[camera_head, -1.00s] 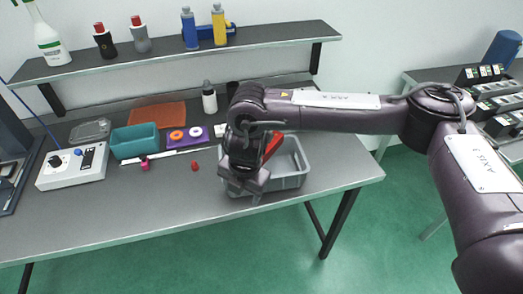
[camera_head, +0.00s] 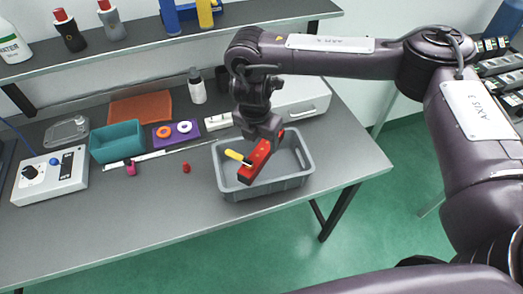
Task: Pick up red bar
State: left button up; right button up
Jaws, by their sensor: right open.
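The red bar (camera_head: 261,153) shows tilted at the grey bin (camera_head: 285,184) on the table. Its lower end points towards the front left of the bin. I cannot tell whether it rests in the bin or leans on the wall. A yellow stick-like piece (camera_head: 236,155) lies at its left side. My right gripper (camera_head: 263,131) is open, just above and behind the upper end of the bar. The gripper overlaps that end, and I cannot tell whether they touch. My left gripper is out of view.
Left of the bin are a small red piece (camera_head: 186,168), a teal box (camera_head: 118,142), a purple tray (camera_head: 176,134) with rings and a white control box (camera_head: 50,176). A white case (camera_head: 303,98) stands behind the bin. A shelf (camera_head: 150,47) runs above. The table front is mostly clear.

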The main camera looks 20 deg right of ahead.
aim_at(262, 149)
jog(key=shift+s+d+f, duration=0.1)
jog(key=shift+f, duration=0.3)
jog(key=f, duration=0.1)
jog(key=f+p, duration=0.1)
jog(key=f, duration=0.2)
jog(key=shift+w+d+p, duration=0.3)
jog(key=shift+w+p, duration=0.05)
jog(key=shift+w, duration=0.05)
jog(key=shift+f, duration=0.2)
jog(key=c, duration=1.3)
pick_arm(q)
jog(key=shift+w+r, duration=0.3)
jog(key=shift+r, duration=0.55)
pick_arm(e)
jog(key=shift+r, duration=0.15)
